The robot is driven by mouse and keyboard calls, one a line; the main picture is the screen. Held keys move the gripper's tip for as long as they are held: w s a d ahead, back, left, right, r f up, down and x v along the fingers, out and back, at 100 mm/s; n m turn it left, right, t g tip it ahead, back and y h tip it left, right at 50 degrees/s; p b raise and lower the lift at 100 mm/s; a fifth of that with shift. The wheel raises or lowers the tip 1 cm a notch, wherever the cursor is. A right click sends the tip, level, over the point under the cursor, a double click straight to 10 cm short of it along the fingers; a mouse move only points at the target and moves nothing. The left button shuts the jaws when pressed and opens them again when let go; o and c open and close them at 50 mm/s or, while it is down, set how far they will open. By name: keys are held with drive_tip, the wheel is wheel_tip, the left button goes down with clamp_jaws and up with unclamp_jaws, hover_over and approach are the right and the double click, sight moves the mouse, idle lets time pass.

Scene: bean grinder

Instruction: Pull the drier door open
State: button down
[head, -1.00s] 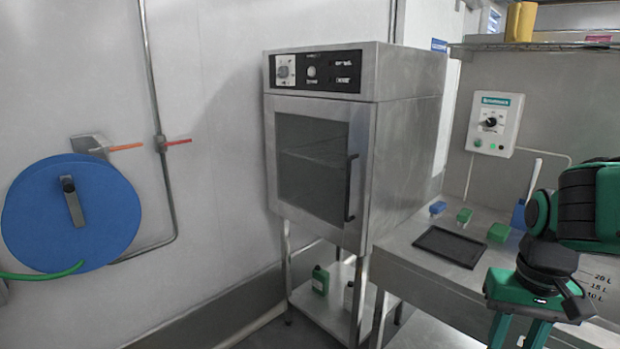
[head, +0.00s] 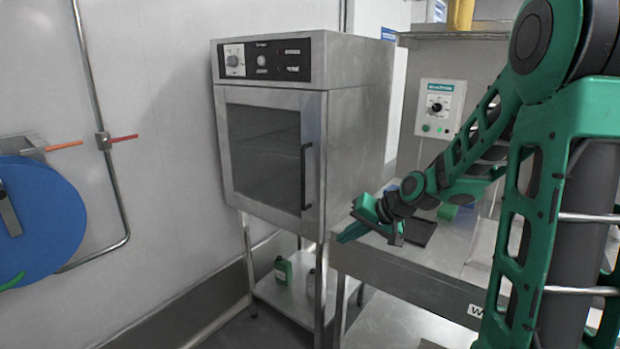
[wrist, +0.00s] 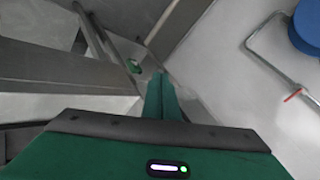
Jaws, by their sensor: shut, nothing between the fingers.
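The drier (head: 358,130) is a steel cabinet on a stand, with a black control panel on top. Its door (head: 227,160) has a dark window and looks closed. A black vertical bar handle (head: 305,176) is on the door's right side. My green gripper (head: 343,238) is shut and empty, to the right of the handle and a little below it, apart from it, over the front of the bench. In the wrist view the shut fingers (wrist: 161,97) point ahead, with steel surfaces to their left and above; I cannot make out the handle there.
A steel bench (head: 400,277) stands right of the drier, with a black tray (head: 418,233) and small items on it. A green bottle (head: 283,270) stands on the stand's lower shelf. A blue hose reel (head: 50,215) is on the left wall. The floor before the drier looks clear.

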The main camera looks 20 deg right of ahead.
drive_tip(key=w+r+m+t+y, duration=0.3)
drive_tip(key=w+t, duration=0.1)
drive_tip(key=w, duration=0.5)
drive_tip(key=m+t, duration=0.4)
drive_tip(key=t, duration=0.1)
approach(312, 174)
drive_tip(key=w+a, duration=0.1)
drive_tip(key=w, duration=0.1)
drive_tip(key=w+a, duration=0.2)
drive_tip(key=w+a+r, duration=0.1)
drive_tip(key=w+a, duration=0.1)
drive_tip(key=shift+w+r, duration=0.1)
drive_tip(key=shift+w, duration=0.15)
drive_tip(key=shift+s, duration=0.1)
